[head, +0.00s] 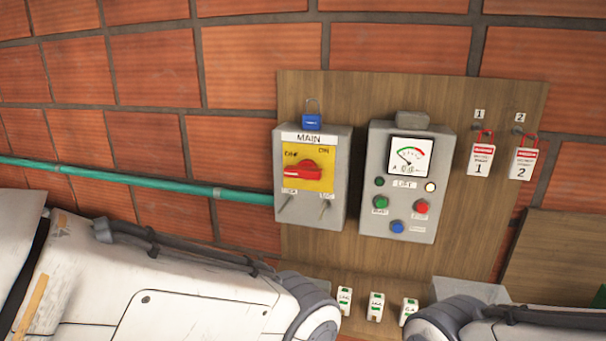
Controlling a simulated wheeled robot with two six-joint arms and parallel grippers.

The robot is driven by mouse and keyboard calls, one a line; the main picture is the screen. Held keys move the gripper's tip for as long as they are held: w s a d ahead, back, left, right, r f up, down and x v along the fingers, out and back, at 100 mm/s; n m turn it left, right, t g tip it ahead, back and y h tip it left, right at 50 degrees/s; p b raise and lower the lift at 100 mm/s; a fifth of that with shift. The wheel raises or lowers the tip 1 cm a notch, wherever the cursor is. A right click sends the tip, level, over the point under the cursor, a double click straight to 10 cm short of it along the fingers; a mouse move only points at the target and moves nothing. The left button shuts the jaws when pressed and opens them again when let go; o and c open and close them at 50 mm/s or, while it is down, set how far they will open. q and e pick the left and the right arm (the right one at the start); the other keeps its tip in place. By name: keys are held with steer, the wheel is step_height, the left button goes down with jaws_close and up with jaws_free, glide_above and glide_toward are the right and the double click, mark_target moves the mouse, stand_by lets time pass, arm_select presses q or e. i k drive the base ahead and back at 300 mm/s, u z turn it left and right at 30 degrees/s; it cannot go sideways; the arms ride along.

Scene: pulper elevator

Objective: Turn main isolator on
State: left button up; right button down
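The main isolator (334,218) is a grey box labelled MAIN on a wooden board. Its red rotary handle (298,168) sits on a yellow plate (318,183) with OFF at the upper left and ON at the upper right. The handle lies roughly level, its left end on the OFF side. A blue padlock (312,121) stands on top of the box, its shackle upright; I cannot tell whether it locks anything. Parts of both my arms show at the bottom, but neither gripper is in view.
A grey panel (380,150) with a dial, coloured buttons and lamps is right of the isolator. Two red-and-white tags (480,160) (523,163), numbered 1 and 2, hang farther right. A green pipe (120,176) enters the isolator from the left. Small labelled blocks (376,306) are below.

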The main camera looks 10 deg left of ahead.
mark_target(307, 169)
steer(key=z, duration=1.25)
steer(key=k, duration=1.1)
steer(key=u, duration=1.15)
steer(key=i, duration=0.5)
steer(key=u, duration=0.05)
